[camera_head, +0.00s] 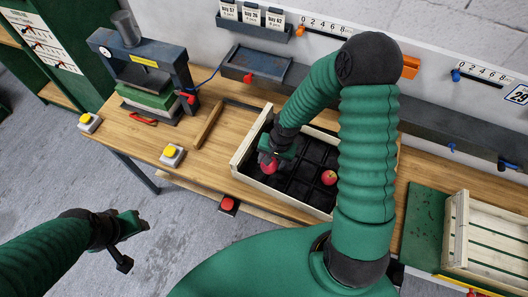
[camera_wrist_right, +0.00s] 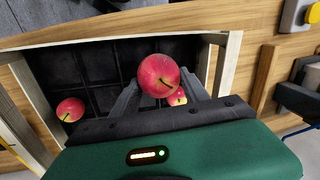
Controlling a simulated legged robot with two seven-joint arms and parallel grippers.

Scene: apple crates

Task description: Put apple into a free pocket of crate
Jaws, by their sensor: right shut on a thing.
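The wooden crate (camera_head: 248,141) stands on the workbench, with a dark divided insert of square pockets. My right gripper (camera_head: 270,157) is over the left part of the crate, shut on a red apple (camera_wrist_right: 158,76), which shows between its fingers in the right wrist view. One apple (camera_head: 329,177) sits in a pocket towards the crate's right side. Another apple (camera_wrist_right: 177,98) lies below the held one, partly hidden by it and a finger. Several other pockets look empty. My left gripper (camera_head: 128,243) is over the floor, away from the bench; its jaw opening is unclear.
A press (camera_head: 145,75) stands on the bench's left, with yellow buttons (camera_head: 172,155) near it. A slatted crate (camera_head: 485,238) stands at the far right. The crate walls rise around the pockets. A grey shelf runs along the wall behind.

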